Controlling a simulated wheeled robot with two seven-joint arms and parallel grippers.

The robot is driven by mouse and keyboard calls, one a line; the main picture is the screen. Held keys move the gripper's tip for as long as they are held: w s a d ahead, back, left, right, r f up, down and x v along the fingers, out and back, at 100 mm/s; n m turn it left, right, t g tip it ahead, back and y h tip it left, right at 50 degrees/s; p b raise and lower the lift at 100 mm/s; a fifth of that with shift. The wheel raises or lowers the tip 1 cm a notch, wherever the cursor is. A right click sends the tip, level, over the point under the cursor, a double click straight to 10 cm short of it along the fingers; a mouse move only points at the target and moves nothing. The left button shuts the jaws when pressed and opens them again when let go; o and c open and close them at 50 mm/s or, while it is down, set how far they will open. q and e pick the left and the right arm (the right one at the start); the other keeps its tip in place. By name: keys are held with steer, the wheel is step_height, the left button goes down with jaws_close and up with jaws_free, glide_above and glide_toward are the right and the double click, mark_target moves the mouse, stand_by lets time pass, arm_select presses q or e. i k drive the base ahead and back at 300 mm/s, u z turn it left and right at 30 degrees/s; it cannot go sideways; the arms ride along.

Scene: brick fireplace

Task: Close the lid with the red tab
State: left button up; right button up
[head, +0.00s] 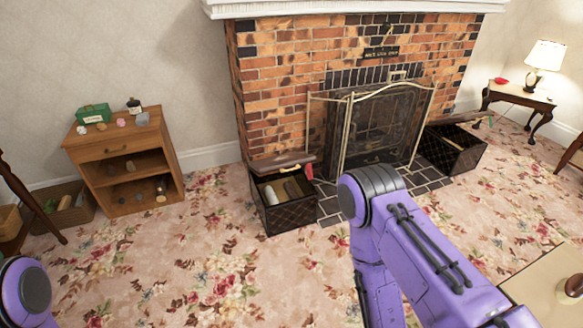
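A dark box (290,217) with a lattice pattern stands on the floor left of the fireplace screen. Its brown lid (282,162) is raised at the back, and a small red tab (309,172) hangs at the lid's right end. A white roll and tan pieces show inside. A second dark box (460,158) stands right of the screen. Its lid (452,118) is also raised, and a small tab at its right end looks greenish. Parts of my two purple arms show at the lower left and lower right. Neither gripper is in view.
A gold-framed fire screen (345,135) stands between the boxes before the brick fireplace. A wooden shelf unit (130,165) is at left, a lamp table (520,95) at far right. A pale tabletop (545,280) fills the lower right corner. Flowered carpet before the left box is clear.

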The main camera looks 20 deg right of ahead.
mark_target(289, 162)
steer(key=z, duration=0.55)
steer(key=i, duration=2.05)
steer(key=u, duration=0.5)
